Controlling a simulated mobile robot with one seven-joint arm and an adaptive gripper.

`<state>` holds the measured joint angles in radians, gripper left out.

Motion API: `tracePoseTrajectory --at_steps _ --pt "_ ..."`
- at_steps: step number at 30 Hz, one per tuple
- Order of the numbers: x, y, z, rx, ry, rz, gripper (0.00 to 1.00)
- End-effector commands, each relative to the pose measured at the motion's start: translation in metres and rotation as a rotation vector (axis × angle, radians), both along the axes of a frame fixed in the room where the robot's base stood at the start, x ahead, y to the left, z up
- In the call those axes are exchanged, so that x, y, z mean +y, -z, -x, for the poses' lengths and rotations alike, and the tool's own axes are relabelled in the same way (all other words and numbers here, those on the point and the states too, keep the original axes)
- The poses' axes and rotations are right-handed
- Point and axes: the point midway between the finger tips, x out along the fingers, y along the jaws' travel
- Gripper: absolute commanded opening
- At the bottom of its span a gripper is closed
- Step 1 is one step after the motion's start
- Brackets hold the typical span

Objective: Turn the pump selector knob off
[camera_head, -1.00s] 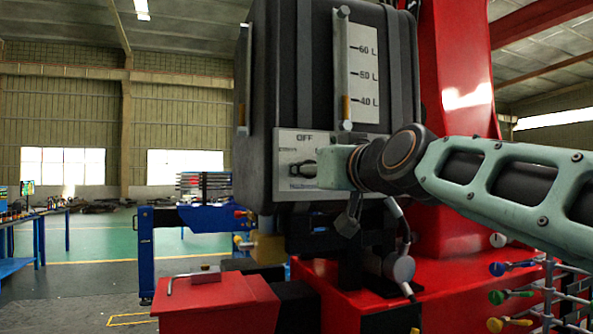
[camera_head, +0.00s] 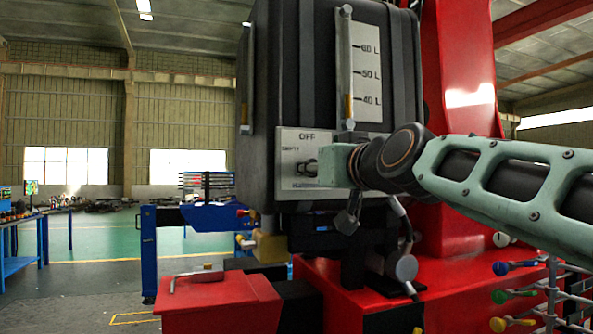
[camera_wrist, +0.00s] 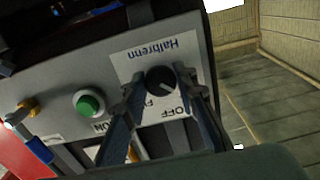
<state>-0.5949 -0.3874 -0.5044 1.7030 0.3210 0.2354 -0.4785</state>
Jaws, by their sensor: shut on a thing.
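The pump selector knob (camera_wrist: 160,79) is a round black knob with a pale mark. In the wrist view the labels appear upside down, with OFF at the lower right of the knob. My gripper (camera_head: 311,168) reaches the panel from the right. In the wrist view its two dark fingers are closed on the knob from both sides. In the head view the knob is mostly hidden by the gripper.
A green button (camera_wrist: 89,103) is beside the knob on the panel. The black tank (camera_head: 300,70) has a litre scale (camera_head: 366,75). A red column (camera_head: 460,120) stands behind my arm. A red box (camera_head: 215,303) and a blue stand (camera_head: 149,250) are lower left.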

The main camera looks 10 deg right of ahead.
Motion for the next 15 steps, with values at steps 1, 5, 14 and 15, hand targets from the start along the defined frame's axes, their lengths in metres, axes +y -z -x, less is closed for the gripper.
tracePoseTrajectory --at_steps 1,5,14,15 --pt "-0.0001 0.0011 -0.0001 0.004 0.000 -0.014 0.02" --pt "-0.0003 0.0022 -0.0004 0.015 0.002 -0.068 0.02" --pt "-0.0004 0.0026 -0.0002 0.060 0.003 -0.295 0.02" --pt "-0.0003 0.0025 -0.0002 0.068 0.003 -0.328 0.02"
